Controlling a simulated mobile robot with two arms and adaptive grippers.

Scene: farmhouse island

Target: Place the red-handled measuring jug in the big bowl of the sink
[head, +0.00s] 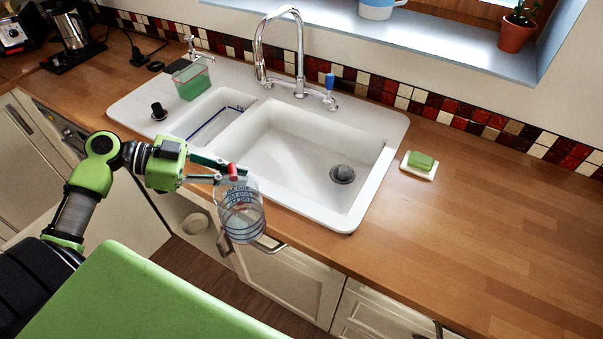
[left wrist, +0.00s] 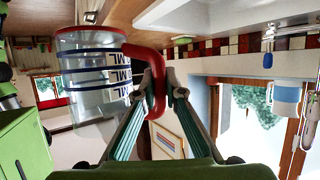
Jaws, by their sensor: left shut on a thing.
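The measuring jug (head: 241,212) is clear with blue markings and a red handle. My left gripper (head: 232,170) is shut on the red handle and holds the jug in the air in front of the sink's front edge. In the left wrist view the jug (left wrist: 92,80) hangs to the left of my left gripper (left wrist: 162,85), with the red handle between the fingers. The sink's big bowl (head: 290,150) is behind and to the right of the jug in the head view. It is empty, with a dark drain at its right. My right gripper is not in view.
A small side bowl (head: 205,118) lies left of the big bowl. A green container (head: 191,81) stands behind it. The tap (head: 300,55) rises at the back. A green sponge on a dish (head: 420,172) sits to the right. The worktop further right is clear.

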